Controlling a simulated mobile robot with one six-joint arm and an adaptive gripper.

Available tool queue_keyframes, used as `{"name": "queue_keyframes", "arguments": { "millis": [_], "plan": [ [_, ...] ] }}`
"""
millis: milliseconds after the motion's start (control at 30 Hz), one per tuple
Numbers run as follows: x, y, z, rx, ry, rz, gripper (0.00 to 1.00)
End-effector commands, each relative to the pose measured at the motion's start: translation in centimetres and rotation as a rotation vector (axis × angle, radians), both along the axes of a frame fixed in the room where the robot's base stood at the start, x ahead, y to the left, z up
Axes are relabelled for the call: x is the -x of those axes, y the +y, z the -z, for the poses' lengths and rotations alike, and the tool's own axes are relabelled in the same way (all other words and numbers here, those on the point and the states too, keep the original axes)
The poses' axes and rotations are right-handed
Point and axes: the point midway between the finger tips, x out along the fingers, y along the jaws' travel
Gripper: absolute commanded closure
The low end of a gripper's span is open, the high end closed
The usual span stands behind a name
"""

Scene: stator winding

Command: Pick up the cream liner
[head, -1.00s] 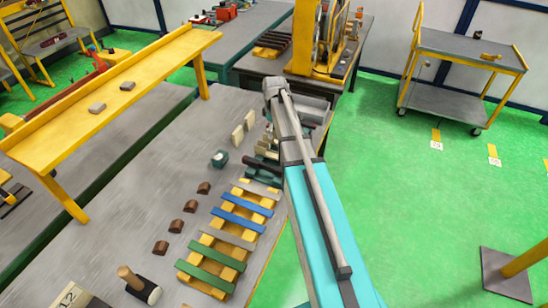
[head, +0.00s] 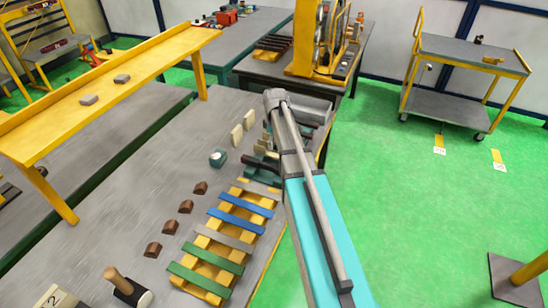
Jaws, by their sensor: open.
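A yellow rack (head: 203,272) lies on the grey workbench and holds flat liner strips: green nearest, then a grey one (head: 224,236), then blue (head: 243,199). A pale strip at the rack's far end (head: 250,185) looks cream. My arm covers part of that end, and I cannot be sure of the strip's colour. My gripper (head: 261,164), small and dark, is just beyond the rack's far end, beneath my arm. It is open and appears empty. Its fingertips are hard to make out.
Two cream upright blocks (head: 237,136) and a small teal device (head: 217,159) stand beyond the rack. Several brown blocks (head: 186,206) line its left side. A mallet (head: 122,285) lies at front left. A yellow shelf (head: 110,90) runs along the bench's left.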

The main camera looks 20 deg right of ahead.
Motion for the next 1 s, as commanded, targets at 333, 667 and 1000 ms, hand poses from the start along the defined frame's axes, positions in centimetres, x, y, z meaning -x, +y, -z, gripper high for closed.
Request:
{"name": "queue_keyframes", "arguments": {
  "millis": [333, 667, 1000],
  "plan": [
    [0.0, 0.0, 0.1, 0.000, 0.000, 0.000, 0.07],
    [0.1, -0.1, 1.3, 0.000, 0.000, 0.001, 0.07],
    [0.3, -0.1, 3.9, 0.000, 0.000, 0.001, 0.07]
  ]
}}
